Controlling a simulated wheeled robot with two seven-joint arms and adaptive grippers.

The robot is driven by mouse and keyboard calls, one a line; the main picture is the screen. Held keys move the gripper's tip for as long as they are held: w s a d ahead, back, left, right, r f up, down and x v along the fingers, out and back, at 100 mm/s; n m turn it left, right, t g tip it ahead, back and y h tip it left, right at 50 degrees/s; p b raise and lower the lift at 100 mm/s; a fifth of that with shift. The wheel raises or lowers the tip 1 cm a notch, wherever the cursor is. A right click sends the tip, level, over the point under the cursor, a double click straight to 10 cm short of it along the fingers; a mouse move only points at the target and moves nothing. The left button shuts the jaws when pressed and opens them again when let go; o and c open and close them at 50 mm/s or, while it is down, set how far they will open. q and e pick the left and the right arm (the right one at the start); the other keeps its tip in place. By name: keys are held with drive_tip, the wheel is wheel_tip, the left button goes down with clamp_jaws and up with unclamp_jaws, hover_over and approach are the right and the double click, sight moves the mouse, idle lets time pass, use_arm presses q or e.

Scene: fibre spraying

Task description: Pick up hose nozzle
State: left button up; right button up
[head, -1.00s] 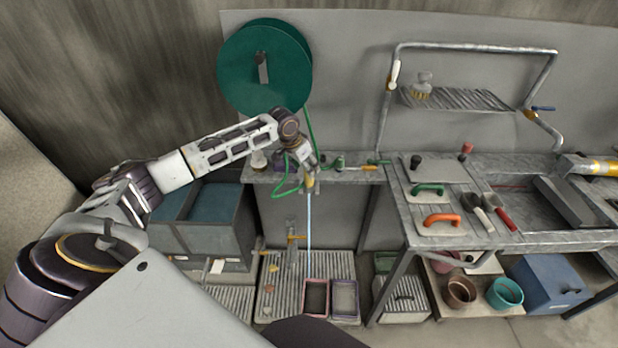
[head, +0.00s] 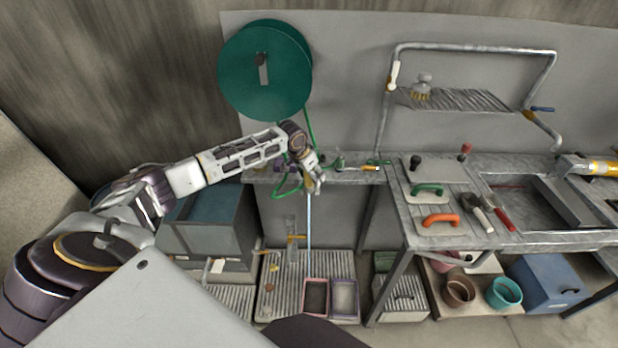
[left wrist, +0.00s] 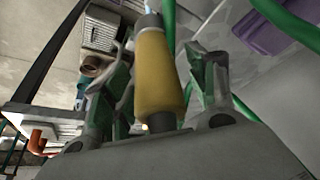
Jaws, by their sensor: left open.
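The yellow hose nozzle (left wrist: 157,75) fills the middle of the left wrist view, with a pale tip at its upper end. My left gripper (left wrist: 160,62) is open, with one green-grey finger on each side of the nozzle. I cannot tell whether either finger touches it. In the head view, my left gripper (head: 316,182) is at the narrow shelf under the hose reel and mostly hides the nozzle. A pale blue vertical line (head: 308,235) runs down below it. My right gripper is not in view.
The green hose reel (head: 265,68) hangs on the wall, and its green hose (head: 289,190) loops beside my gripper. The narrow shelf (head: 345,174) holds small tools. The workbench (head: 450,230) with trowels stands to the right. The floor grate (head: 285,300) holds small trays.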

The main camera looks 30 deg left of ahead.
use_arm(q)
drive_tip(key=shift+c, duration=0.2)
idle(0.3)
drive_tip(key=c, duration=1.1)
drive_tip(key=shift+c, duration=0.2)
drive_tip(key=shift+r+b, duration=0.4)
drive_tip(key=shift+r, duration=4.6)
drive_tip(key=shift+f, duration=0.15)
